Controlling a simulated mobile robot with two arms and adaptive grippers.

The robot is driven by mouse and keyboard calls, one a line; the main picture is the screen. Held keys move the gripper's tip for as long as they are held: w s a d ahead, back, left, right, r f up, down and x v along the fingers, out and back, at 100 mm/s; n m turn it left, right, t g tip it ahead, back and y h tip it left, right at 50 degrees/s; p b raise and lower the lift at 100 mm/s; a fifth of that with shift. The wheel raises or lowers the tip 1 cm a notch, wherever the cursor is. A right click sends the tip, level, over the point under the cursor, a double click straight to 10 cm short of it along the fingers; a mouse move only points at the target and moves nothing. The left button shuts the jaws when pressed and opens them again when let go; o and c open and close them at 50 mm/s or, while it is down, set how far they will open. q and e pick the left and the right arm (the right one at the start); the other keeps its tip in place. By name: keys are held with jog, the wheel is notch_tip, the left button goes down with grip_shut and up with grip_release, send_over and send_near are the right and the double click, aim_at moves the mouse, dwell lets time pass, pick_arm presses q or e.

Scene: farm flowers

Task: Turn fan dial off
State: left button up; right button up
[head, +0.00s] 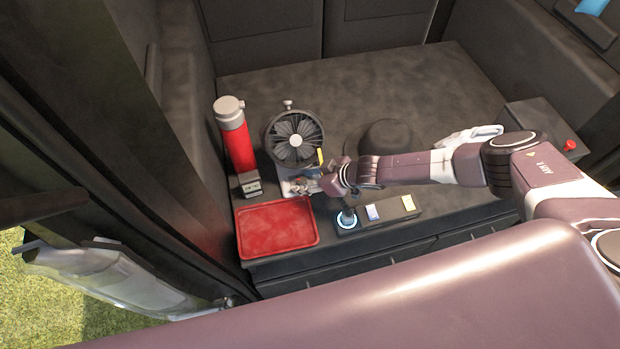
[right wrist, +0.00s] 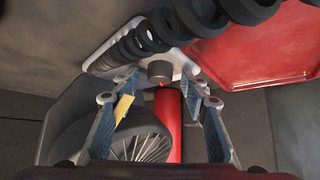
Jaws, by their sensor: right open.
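A black desk fan (head: 295,138) stands at the left of the dark surface. My right gripper (head: 308,184) is low at the front of its pale base. In the right wrist view the fan's caged head (right wrist: 134,145) is at the bottom and its pale base (right wrist: 104,64) at the top. A grey round dial (right wrist: 160,71) stands out from the base. The fingers of my right gripper (right wrist: 160,92) are open, one on each side, with the dial between or just beyond the tips. I cannot tell if they touch it. The gripper hides the dial in the head view. My left gripper is not in view.
A red flask (head: 236,143) with a grey lid stands left of the fan. A red tray (head: 277,229) lies in front. A dark control panel (head: 387,211) with a blue-lit stick (head: 346,219) is right of the tray, below my forearm.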

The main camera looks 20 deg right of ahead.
jog(key=v, duration=1.2)
jog(key=shift+f, duration=0.1)
